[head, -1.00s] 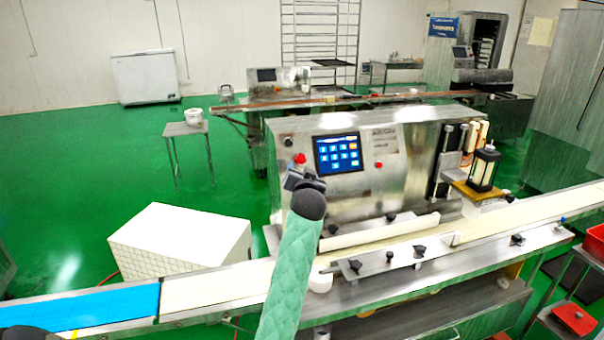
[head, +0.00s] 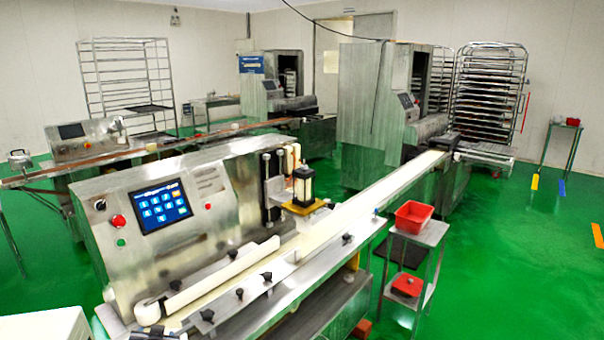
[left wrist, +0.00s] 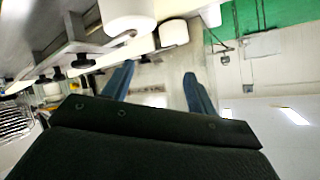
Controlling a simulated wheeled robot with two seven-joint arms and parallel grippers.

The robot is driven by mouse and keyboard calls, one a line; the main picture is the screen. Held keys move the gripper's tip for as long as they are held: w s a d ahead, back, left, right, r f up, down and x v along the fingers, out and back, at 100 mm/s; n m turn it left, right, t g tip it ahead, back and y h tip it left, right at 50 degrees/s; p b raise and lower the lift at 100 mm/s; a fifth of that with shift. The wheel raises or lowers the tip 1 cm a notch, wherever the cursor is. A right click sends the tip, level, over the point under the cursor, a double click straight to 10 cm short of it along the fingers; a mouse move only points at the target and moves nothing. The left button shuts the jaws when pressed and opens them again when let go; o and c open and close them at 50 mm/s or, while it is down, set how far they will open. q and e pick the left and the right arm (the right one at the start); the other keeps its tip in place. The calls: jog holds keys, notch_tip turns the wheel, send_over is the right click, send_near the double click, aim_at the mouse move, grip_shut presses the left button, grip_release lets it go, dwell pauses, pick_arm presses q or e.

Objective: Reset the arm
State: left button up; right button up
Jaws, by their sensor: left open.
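My left gripper (left wrist: 158,72) shows in the left wrist view, with its two blue-grey fingers apart and nothing between them. White rollers and metal parts of the machine lie beyond the fingers at the top of that view. In the head view the encrusting machine (head: 225,190) stands at left centre, with a lit blue touchscreen (head: 160,205) and a red button (head: 118,221) on its front. My green-sleeved left arm is out of the head view, apart from a possible dark bit at the bottom edge. My right gripper is not in view.
A long pale conveyor (head: 375,195) runs from the machine toward the back right. A small metal stand with a red bin (head: 413,216) is beside it. A tray rack (head: 488,90) stands at the back.

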pick_arm(q)
jog(key=s+d+f+m+g+h, duration=0.15)
jog(key=s+d+f, duration=0.35)
jog(key=s, duration=0.5)
jog(key=s+d+f+g+h, duration=0.25)
jog(key=s+d+f, duration=0.25)
jog(key=s, duration=0.6)
jog(key=s+d+f+m+g+h, duration=0.1)
jog(key=s+d+f+g+h, duration=0.3)
jog(key=s, duration=0.6)
jog(key=s+d+f, duration=0.1)
jog(key=f, duration=1.1)
jog(key=s+d+f+g+y, duration=0.1)
jog(key=s+d+f, duration=0.1)
jog(key=f, duration=1)
jog(key=s+d+f, duration=0.1)
jog(key=d+f, duration=0.1)
jog(key=f, duration=1)
jog(key=shift+s+d+f+g+y, duration=0.2)
jog(key=shift+d+g+y, duration=0.1)
jog(key=shift+y, duration=0.1)
jog(key=shift+a, duration=0.1)
jog(key=shift+c, duration=0.4)
